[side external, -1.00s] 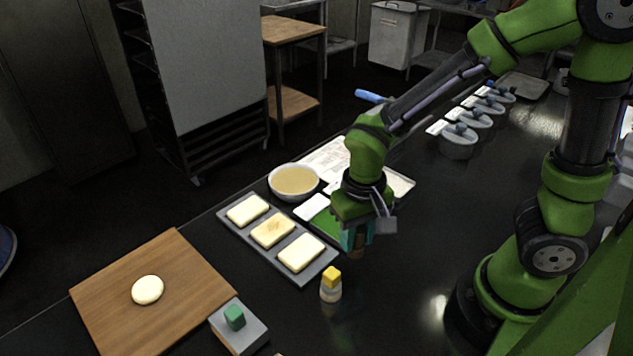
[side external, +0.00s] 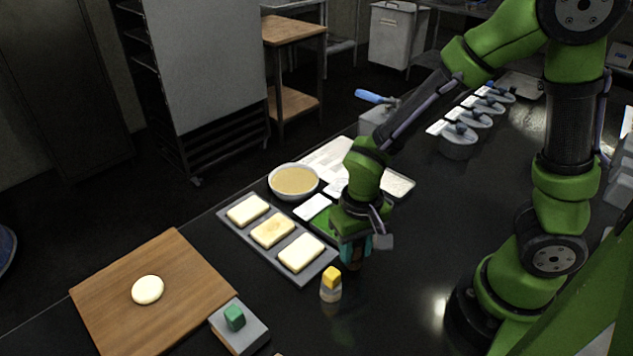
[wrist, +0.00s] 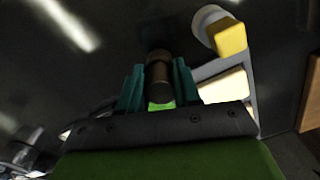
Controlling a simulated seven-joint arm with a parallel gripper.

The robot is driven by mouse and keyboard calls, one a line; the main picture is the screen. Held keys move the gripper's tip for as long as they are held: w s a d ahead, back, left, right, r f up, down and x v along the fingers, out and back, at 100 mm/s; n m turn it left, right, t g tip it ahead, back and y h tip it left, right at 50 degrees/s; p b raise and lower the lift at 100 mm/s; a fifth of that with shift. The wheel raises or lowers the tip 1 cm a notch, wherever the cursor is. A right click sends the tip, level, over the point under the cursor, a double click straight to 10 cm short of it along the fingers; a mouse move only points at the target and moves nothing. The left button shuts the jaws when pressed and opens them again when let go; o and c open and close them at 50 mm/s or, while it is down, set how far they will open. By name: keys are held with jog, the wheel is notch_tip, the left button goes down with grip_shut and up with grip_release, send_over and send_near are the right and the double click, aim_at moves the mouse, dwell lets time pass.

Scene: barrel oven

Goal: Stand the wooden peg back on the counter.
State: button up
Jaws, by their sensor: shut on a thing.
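My gripper (side external: 354,248) points down over the black counter (side external: 425,240), right of the grey tray. In the wrist view its teal fingers (wrist: 158,88) are shut on the brown wooden peg (wrist: 158,72), which sits between them. In the side view the peg is mostly hidden by the fingers, and only its dark lower end shows faintly below them. It looks roughly upright and close to the counter top. I cannot tell whether it touches the counter.
A small shaker with a yellow top (side external: 331,284) stands close to the gripper. The grey tray (side external: 313,275) holds pale slabs, with a bowl (side external: 294,181) behind it. A wooden board (side external: 150,315) lies at left.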

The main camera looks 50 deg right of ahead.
jog(key=shift+f, duration=0.65)
dwell(0.6)
jog(key=o, duration=1)
jog(key=shift+o, duration=0.2)
notch_tip(320, 180, up, 17)
jog(key=n+t, duration=0.1)
jog(key=s+d+r+t+y, duration=0.1)
jog(key=s+d+r+t, duration=0.1)
jog(key=d+r+t, duration=0.3)
jog(key=shift+s+d+r+m+t+y, duration=0.15)
jog(key=shift+s+d+m+t+y, duration=0.15)
jog(key=shift+d+m+t+y, duration=0.15)
